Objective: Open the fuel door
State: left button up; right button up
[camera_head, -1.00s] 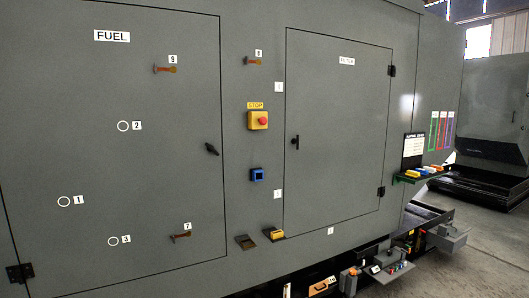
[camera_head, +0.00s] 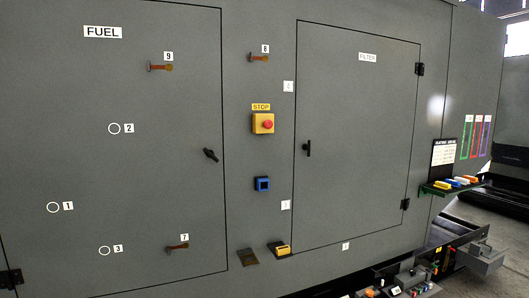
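The fuel door (camera_head: 90,130) is a large grey panel on the left of the head view, flush with the enclosure wall. It carries a white FUEL label (camera_head: 103,32) at the top. Its black handle (camera_head: 211,155) sits near the right edge and is tilted. A hinge (camera_head: 11,278) shows at the lower left. The door looks shut. Circles marked 1, 2 and 3 and brown-orange pegs marked 9 (camera_head: 160,68) and 7 (camera_head: 177,246) are on its face. Neither of my grippers shows in the view.
Right of the door are a red stop button on a yellow box (camera_head: 263,124), a blue square fitting (camera_head: 262,184) and peg 8 (camera_head: 258,58). The filter door (camera_head: 360,130) is shut. A green shelf (camera_head: 450,187) with coloured items projects at the right. Grey boxes (camera_head: 410,278) lie low right.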

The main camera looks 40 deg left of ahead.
aim_at(68, 68)
jog(key=z, duration=0.4)
jog(key=i, duration=1.55)
jog(key=u, duration=0.35)
jog(key=i, duration=0.75)
jog(key=u, duration=1.4)
jog(key=i, duration=0.65)
jog(key=u, duration=0.65)
